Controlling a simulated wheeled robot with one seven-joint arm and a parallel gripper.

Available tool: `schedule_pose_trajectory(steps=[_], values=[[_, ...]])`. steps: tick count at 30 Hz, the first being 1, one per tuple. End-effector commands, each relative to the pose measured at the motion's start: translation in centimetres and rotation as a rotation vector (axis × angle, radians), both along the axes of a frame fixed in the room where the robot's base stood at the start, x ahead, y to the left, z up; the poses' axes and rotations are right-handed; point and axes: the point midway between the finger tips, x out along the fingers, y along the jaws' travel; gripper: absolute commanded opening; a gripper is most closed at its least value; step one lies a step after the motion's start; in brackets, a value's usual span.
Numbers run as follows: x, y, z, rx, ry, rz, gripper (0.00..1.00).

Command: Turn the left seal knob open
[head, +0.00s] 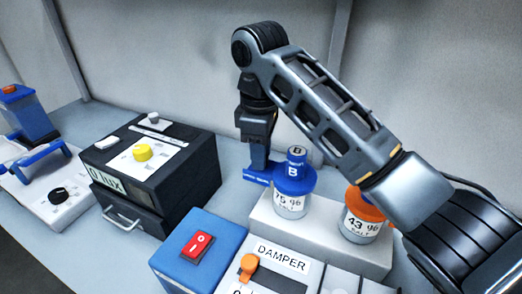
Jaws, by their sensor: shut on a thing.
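The left jar (291,206) is labelled 75 % salt and stands upright on a pale block. It has a blue seal knob (296,184) on top, with a blue bar sticking out to the left. A blue cylinder marked B (297,161) stands on the knob. My gripper (257,176) points down at the left side of the jar and is shut on the blue bar. The fingertips are small and partly merge with the bar, so the exact contact is hard to see.
The right jar (361,226), labelled 43 % salt, has an orange top close below my arm. A blue box with a red switch (198,243) and a damper panel (282,251) stand in front. A black box with a yellow knob (142,152) stands left.

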Motion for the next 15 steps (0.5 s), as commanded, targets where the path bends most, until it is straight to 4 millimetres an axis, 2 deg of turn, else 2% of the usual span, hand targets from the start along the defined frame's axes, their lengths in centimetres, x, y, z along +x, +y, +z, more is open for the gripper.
schedule_pose_trajectory(steps=[5,6,13,15], values=[[0.05,-0.12,-0.01,-0.002,0.000,-0.002,0.00],[0.04,-0.12,-0.02,-0.002,0.000,-0.002,0.33],[0.02,-0.06,-0.01,-0.001,0.000,0.000,0.55],[0.02,-0.05,-0.01,-0.001,0.000,0.000,0.56]])
